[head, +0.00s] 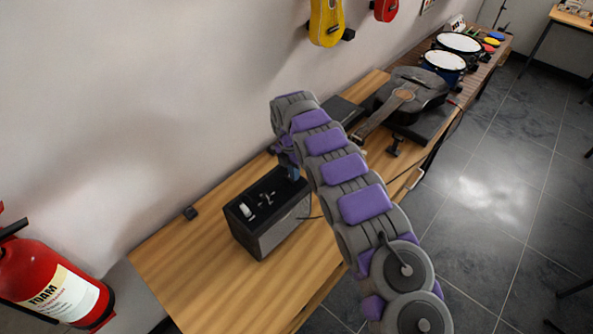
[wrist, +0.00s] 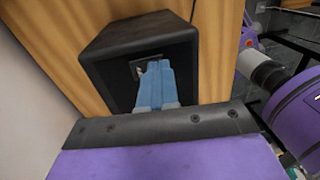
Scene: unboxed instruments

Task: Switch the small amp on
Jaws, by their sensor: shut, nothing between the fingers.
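The small amp (head: 266,226) is a black box with a grey front, standing on the wooden table. Its top carries a white item and small knobs or switches in the head view. In the wrist view the amp (wrist: 108,62) fills the upper middle, and a small metal-plated switch (wrist: 140,68) shows on its dark top face. My gripper (wrist: 157,66) is shut and empty, its blue fingertips over or at the switch plate and partly hiding it. I cannot tell whether they touch. In the head view my gripper (head: 291,168) is at the amp's far end, partly hidden by my arm.
A dark guitar (head: 405,97) and drums (head: 444,62) lie farther back. A red fire extinguisher (head: 50,285) stands at the left.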

